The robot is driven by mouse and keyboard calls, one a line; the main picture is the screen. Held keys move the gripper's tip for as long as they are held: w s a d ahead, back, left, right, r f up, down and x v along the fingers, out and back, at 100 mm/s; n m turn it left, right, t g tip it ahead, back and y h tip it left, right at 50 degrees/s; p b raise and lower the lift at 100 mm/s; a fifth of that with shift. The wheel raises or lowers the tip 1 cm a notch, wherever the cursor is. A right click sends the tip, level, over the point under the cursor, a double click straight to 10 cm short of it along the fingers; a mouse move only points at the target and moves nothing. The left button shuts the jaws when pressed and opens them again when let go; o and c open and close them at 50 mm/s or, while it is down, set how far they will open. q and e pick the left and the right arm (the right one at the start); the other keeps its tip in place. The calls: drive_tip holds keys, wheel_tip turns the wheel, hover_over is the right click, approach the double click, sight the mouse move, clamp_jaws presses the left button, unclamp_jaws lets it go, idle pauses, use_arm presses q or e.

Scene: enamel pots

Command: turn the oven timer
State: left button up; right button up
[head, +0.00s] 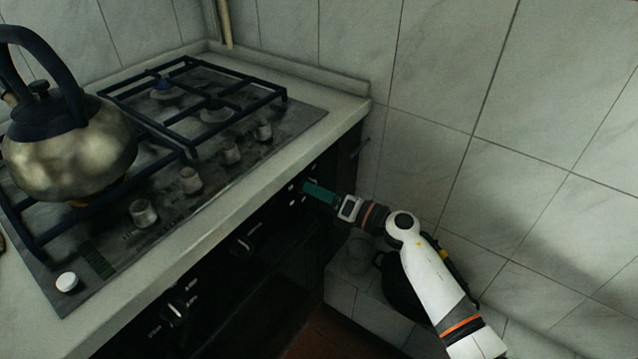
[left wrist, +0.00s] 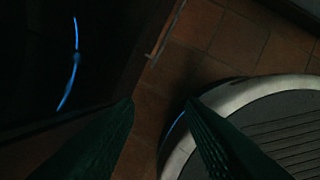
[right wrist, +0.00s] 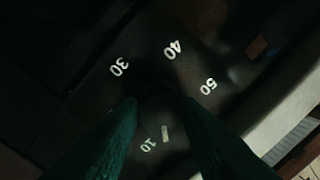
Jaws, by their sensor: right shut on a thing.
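The oven timer is at the right end of the dark oven front panel (head: 270,222). In the right wrist view its dial (right wrist: 195,95) shows the white numbers 10, 30, 40 and 50, upside down or tilted. My right gripper (head: 308,189) reaches the panel from the right, its green fingers shut on the timer knob (right wrist: 163,100). The knob is dark and mostly hidden between the fingers; a short white mark shows near the 10. My left gripper (left wrist: 160,107) is open and empty, seen only in its wrist view, above the floor near a dark panel.
Two other oven knobs (head: 246,243) (head: 175,313) sit left along the panel. Above are the counter edge (head: 205,245), the gas hob with its knobs (head: 190,180) and a metal kettle (head: 70,155). The tiled wall (head: 520,150) is close on the right. A dark pot (head: 400,285) is behind my right arm.

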use_arm(q)
drive_tip(key=s+a+f+p, duration=0.1)
drive_tip(key=s+f+p, duration=0.2)
drive_tip(key=s+f, duration=0.4)
drive_tip(key=shift+s+f+g, duration=0.3)
drive_tip(key=shift+f+g, duration=0.1)
drive_tip(key=shift+f, duration=0.35)
use_arm(e)
drive_tip(key=shift+f+m, duration=0.1)
drive_tip(key=shift+m, duration=2.6)
drive_tip(key=o, duration=1)
use_arm(q)
drive_tip(key=shift+w, duration=0.15)
use_arm(e)
drive_tip(key=v, duration=1.2)
drive_tip(key=shift+s, duration=0.1)
